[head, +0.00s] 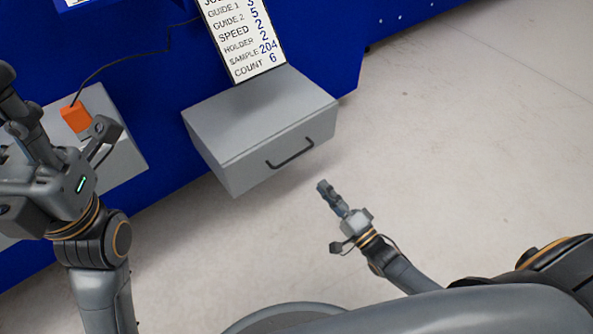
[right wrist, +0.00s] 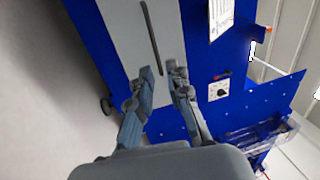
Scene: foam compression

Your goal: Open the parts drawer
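The parts drawer (head: 262,128) is a grey box on the blue machine, with a dark bar handle (head: 290,153) on its front face. Its front also shows in the right wrist view (right wrist: 128,45), with the handle (right wrist: 152,30) running up and down there. My right gripper (head: 322,186) is below and right of the handle in the head view, apart from it. In the right wrist view its two fingers (right wrist: 163,72) stand apart with nothing between them. My left gripper (head: 60,120) is at the left edge, by a grey box; its fingertips are partly out of frame.
The blue machine (head: 150,110) fills the back. A sign with job numbers (head: 243,40) stands behind the drawer top. An orange block (head: 76,116) with a black cable sits on a grey box (head: 122,150) at left. Pale floor (head: 450,150) in front and right is clear.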

